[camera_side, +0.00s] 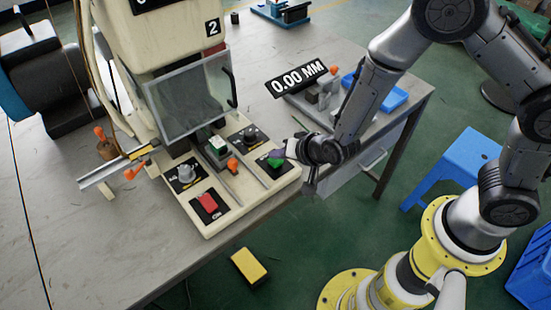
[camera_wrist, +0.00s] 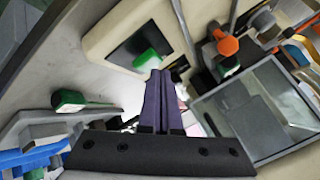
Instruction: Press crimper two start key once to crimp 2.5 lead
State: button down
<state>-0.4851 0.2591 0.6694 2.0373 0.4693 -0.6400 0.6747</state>
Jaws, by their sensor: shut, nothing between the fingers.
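Crimper two (camera_side: 150,60), a cream machine with a "2" plate (camera_side: 213,27), stands on the table. Its green key (camera_side: 276,158) is on a black plate at the base's right corner; it also shows in the wrist view (camera_wrist: 147,60). A red key (camera_side: 208,203) is at the base's front. My gripper (camera_side: 285,151) is shut and empty, its dark purple fingertips right at the green key. In the wrist view the tips (camera_wrist: 156,75) overlap the key's lower edge; I cannot tell whether they touch it. I cannot make out the 2.5 lead for certain.
A clear guard (camera_side: 188,98) covers the crimper's front. Grey knobs (camera_side: 186,172) and an orange-topped part (camera_side: 233,166) stand on the base. A yellow pedal (camera_side: 249,267) lies on the floor.

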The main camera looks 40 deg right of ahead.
aim_at(278, 163)
jog(key=shift+f, duration=0.6)
dwell(0.9)
jog(key=shift+r, duration=3.5)
